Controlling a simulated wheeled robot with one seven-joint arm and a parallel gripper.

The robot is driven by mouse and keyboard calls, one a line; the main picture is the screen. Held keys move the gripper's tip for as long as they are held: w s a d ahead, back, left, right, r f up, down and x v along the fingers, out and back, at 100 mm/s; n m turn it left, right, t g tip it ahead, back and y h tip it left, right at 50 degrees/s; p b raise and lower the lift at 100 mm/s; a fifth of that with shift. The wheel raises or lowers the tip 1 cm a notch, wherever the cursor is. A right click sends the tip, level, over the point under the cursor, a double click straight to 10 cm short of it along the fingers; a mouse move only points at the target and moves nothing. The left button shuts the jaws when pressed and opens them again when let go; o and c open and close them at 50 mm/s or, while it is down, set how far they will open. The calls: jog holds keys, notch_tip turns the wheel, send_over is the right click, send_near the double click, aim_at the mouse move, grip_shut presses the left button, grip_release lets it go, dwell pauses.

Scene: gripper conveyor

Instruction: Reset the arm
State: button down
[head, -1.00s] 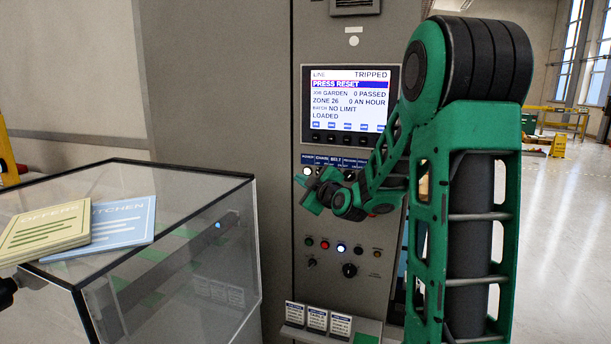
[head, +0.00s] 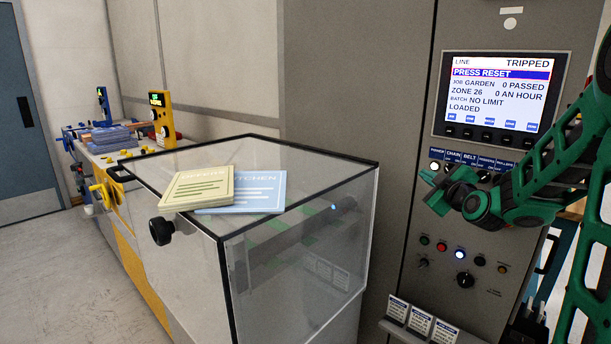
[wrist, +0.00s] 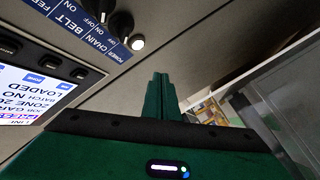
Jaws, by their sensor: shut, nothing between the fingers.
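My gripper (head: 437,200) is green and stands in front of the grey control cabinet, just below its row of labelled knobs. In the wrist view my gripper (wrist: 161,80) has its fingers together, with nothing between them. The panel screen (head: 496,93) reads "TRIPPED" and "PRESS RESET". Below my gripper is a row of small coloured buttons, with a lit white-blue one (head: 459,254) among them. A black dial (head: 465,280) sits under that row. In the wrist view a white lit lamp (wrist: 138,43) shows by the "POWER" label.
A glass-sided case (head: 300,240) stands left of the cabinet, with a green card (head: 198,187) and a blue card (head: 262,190) on top. A card rack (head: 420,322) juts out low on the cabinet. Open floor (head: 50,270) lies at left.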

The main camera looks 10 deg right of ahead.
jog(key=s+a+f+m+g, duration=0.1)
jog(key=s+f+m+g, duration=0.3)
jog(key=s, duration=0.5)
jog(key=s+a+f+m+g, duration=0.2)
jog(key=s+f+g, duration=0.3)
jog(key=s+f, duration=0.3)
jog(key=s+a+f+m+g+y, duration=0.1)
jog(key=s+m+g, duration=0.3)
jog(key=s, duration=0.9)
jog(key=s+a+f+m+g+y, duration=0.1)
jog(key=s+m+g, duration=0.3)
jog(key=s, duration=1)
jog(key=shift+a+f+m, duration=0.2)
jog(key=shift+a+m, duration=0.2)
jog(key=shift+a, duration=0.45)
